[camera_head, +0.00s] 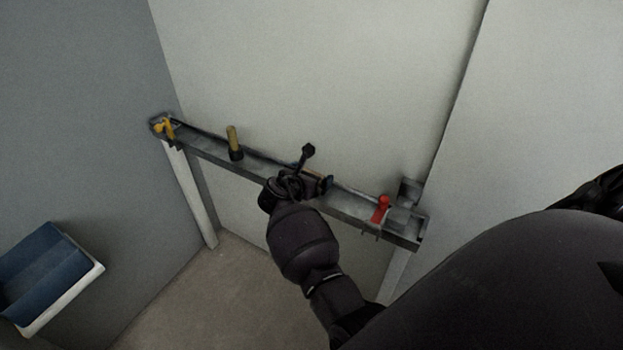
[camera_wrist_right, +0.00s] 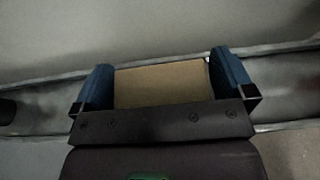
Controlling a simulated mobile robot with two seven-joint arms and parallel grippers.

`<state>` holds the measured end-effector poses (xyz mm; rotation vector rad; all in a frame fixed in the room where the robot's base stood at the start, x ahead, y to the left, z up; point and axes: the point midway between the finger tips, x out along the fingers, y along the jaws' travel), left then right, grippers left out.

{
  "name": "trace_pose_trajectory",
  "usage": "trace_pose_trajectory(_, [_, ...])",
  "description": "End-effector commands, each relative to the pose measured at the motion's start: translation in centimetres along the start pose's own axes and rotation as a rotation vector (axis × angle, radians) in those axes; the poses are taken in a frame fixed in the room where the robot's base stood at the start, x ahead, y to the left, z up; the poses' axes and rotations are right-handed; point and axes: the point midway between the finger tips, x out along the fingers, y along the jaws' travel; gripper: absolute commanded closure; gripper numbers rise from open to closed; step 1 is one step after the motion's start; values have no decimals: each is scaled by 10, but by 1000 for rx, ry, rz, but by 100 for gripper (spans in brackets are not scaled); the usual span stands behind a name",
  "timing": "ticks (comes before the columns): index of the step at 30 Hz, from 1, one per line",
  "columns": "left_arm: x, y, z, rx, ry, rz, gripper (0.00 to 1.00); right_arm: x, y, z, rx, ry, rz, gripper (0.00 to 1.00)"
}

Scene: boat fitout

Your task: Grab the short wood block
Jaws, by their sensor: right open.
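The short wood block (camera_wrist_right: 160,84) is a plain tan block in the right wrist view. It lies between the two blue-padded fingers of my right gripper (camera_wrist_right: 164,76). The fingers are open, one at each side of the block; a narrow gap seems to show at the right finger, and contact at the left one is unclear. The near part of the block is hidden behind the gripper body. In the head view my right gripper (camera_head: 305,183) is over the middle of the grey ledge (camera_head: 268,172), and only a sliver of tan shows there. My left gripper is not seen.
A yellow tool (camera_head: 165,129) is at the ledge's left end. A yellow-topped cylinder (camera_head: 233,138) stands left of the gripper. A black upright item (camera_head: 307,153) is just behind it. A red item (camera_head: 381,207) is toward the right end. A blue bin (camera_head: 42,268) is at lower left.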

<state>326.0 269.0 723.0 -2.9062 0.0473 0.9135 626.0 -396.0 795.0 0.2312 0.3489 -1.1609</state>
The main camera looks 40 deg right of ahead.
Motion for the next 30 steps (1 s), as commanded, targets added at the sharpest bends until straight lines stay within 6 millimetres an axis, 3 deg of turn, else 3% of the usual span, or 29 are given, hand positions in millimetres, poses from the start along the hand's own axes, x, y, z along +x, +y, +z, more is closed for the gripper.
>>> trace_pose_trajectory(7, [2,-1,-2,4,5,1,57,0,1,1,1,0,1,2])
trace_pose_trajectory(15, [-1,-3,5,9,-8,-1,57,0,0,1,1,-1,1,40])
trace_pose_trajectory(23, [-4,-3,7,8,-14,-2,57,-1,0,3,1,-1,1,40])
trace_pose_trajectory(30, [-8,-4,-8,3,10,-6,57,-15,1,37,8,-5,4,40])
